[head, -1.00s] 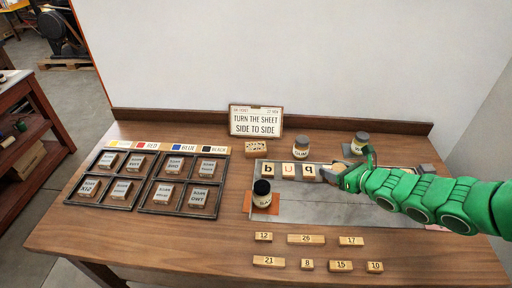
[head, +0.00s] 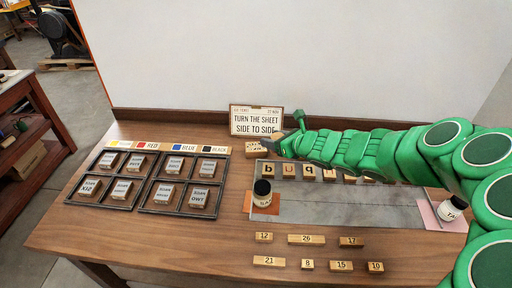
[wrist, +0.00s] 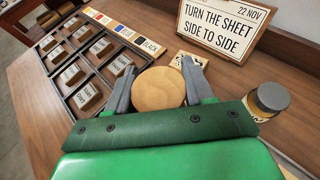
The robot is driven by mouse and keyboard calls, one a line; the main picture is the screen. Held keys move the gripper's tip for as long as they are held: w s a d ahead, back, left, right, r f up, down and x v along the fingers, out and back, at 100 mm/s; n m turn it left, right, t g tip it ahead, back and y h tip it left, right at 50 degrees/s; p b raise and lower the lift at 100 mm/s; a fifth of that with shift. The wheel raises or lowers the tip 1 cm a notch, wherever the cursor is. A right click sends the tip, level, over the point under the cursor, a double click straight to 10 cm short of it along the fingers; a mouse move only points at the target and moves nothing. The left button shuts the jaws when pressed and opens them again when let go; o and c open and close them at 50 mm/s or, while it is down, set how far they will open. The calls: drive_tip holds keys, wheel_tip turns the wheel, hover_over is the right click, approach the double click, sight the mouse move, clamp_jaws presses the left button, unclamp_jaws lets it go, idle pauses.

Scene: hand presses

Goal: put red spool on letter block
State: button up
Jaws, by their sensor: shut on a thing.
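My gripper (head: 279,143) is at the back of the table, in front of the sign. In the wrist view its two fingers (wrist: 158,90) are shut on a round, pale wooden piece (wrist: 157,89), seen from its flat end. No red shows on it, so I cannot tell if it is the red spool. A small pale block with dark marks (head: 255,149) lies just left of the gripper; it also shows behind the right finger in the wrist view (wrist: 187,61). Letter tiles b (head: 268,171), u (head: 289,172) and q (head: 309,173) stand in a row in front of the gripper.
A sign (head: 256,120) stands behind the gripper. A grey-lidded jar (wrist: 268,98) is right of it in the wrist view. Framed compartments (head: 145,210) with blocks lie left. A dark-lidded jar (head: 262,191) and a jar on pink (head: 451,208) stand forward. Number blocks (head: 306,239) lie in front.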

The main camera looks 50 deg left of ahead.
drive_tip(key=s+a+r, duration=0.1)
drive_tip(key=s+a, duration=0.2)
drive_tip(key=a, duration=0.1)
hover_over(253, 145)
drive_tip(key=d, duration=0.1)
drive_tip(key=f, duration=0.8)
drive_tip(key=shift+s, duration=0.3)
drive_tip(key=shift+w+a+f, duration=0.3)
drive_tip(key=shift+a+f, duration=0.15)
drive_tip(key=shift+f, duration=0.1)
drive_tip(key=shift+w+a+f, duration=0.1)
drive_tip(key=shift+a+f, duration=0.05)
drive_tip(key=shift+f, duration=0.05)
wheel_tip(253, 145, down, 3)
drive_tip(key=shift+f, duration=0.15)
